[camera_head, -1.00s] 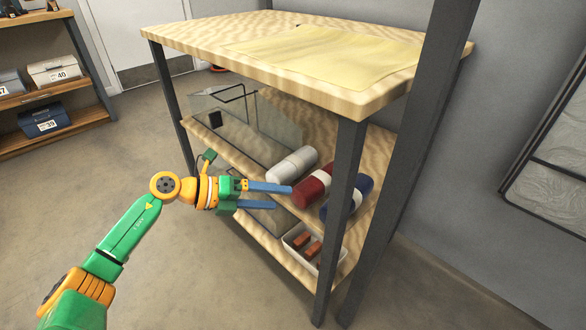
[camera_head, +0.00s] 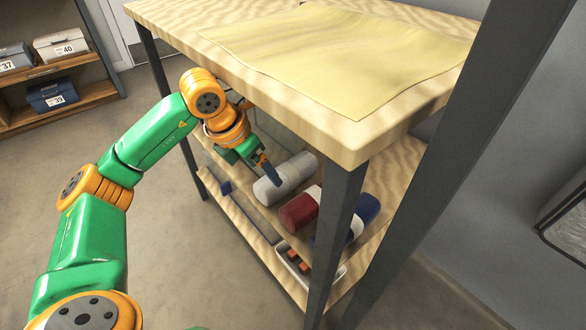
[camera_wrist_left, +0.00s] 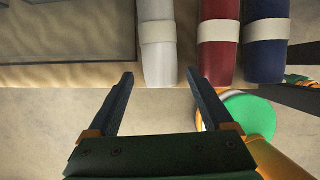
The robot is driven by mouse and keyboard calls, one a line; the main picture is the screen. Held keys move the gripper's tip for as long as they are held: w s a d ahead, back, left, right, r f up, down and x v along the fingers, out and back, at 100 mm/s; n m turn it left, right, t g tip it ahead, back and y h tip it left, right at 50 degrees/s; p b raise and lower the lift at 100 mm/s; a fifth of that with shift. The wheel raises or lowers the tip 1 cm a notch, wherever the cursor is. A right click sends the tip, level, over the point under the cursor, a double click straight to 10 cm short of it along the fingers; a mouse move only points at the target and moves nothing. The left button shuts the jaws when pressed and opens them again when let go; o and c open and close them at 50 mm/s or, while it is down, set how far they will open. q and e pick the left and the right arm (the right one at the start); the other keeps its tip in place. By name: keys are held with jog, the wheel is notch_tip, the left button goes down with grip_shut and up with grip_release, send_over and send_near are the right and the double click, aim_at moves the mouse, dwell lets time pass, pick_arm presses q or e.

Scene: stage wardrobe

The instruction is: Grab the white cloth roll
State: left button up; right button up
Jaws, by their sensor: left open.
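In the left wrist view the open fingers (camera_wrist_left: 160,76) appear on either side of the roll's near end, with nothing held. How far above it they are is hard to tell. My right gripper is not in view.
A red roll (camera_head: 299,210) and a blue roll (camera_head: 368,208) lie to the right of the white one. The tabletop (camera_head: 225,50) overhangs the shelf, and a dark post (camera_head: 338,235) stands in front.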

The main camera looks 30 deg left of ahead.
aim_at(268, 181)
pick_arm(q)
jog(key=x, duration=0.2)
jog(key=b+x, duration=0.1)
jog(key=x, duration=0.1)
jog(key=b+x, duration=0.1)
jog(key=x, duration=0.1)
jog(key=shift+s+a+f, duration=0.15)
jog(key=shift+s+f, duration=0.1)
jog(key=shift+s, duration=0.05)
jog(key=shift+w+f, duration=0.1)
jog(key=c, duration=1.2)
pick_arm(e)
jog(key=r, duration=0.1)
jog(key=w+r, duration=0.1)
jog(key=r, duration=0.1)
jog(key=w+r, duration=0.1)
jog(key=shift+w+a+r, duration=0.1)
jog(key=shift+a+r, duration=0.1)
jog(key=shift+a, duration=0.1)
